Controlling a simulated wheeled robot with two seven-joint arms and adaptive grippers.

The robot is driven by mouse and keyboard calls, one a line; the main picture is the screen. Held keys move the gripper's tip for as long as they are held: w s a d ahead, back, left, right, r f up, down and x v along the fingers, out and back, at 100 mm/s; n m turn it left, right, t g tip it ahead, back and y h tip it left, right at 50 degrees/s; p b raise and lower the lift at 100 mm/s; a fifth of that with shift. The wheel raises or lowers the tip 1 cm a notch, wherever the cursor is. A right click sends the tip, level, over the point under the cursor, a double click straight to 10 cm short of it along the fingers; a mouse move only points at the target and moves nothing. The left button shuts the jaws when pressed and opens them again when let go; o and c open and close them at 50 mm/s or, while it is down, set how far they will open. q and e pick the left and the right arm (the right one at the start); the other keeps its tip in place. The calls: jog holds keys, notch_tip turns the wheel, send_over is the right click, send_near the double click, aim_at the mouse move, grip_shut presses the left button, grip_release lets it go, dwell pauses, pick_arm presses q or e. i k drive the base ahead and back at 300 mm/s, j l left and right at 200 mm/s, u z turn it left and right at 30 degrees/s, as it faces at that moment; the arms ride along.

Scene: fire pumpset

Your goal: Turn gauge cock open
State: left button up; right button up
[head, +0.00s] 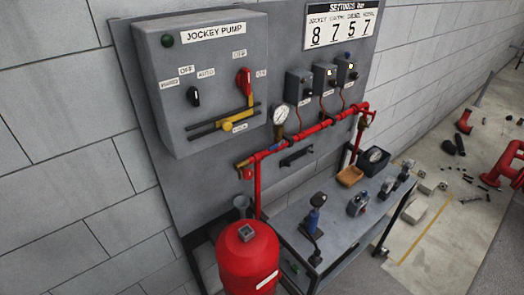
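A round white-faced pressure gauge (280,115) stands on a brass-coloured fitting (278,133) above the red pipe (318,130). A small blue part (278,148) shows on the pipe just below that fitting. It may be the cock's handle, but it is too small to tell, and I cannot tell which way it is turned. Neither of my grippers is in the head view.
A grey jockey pump panel (205,75) with a red switch and yellow bar hangs left of the gauge. Several small switch boxes (299,86) sit to its right. Below are a red tank (248,262) and a bench (345,235) holding tools and a dark gauge box (372,162).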

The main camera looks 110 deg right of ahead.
aim_at(274, 146)
jog(key=i+z, duration=0.1)
jog(key=z, duration=0.35)
jog(key=i+j+z, duration=0.1)
jog(key=z, duration=0.3)
jog(key=i+j+z, duration=0.1)
jog(key=z, duration=0.35)
jog(key=j+z, duration=0.2)
jog(key=z, duration=2.4)
jog(key=i+j, duration=0.05)
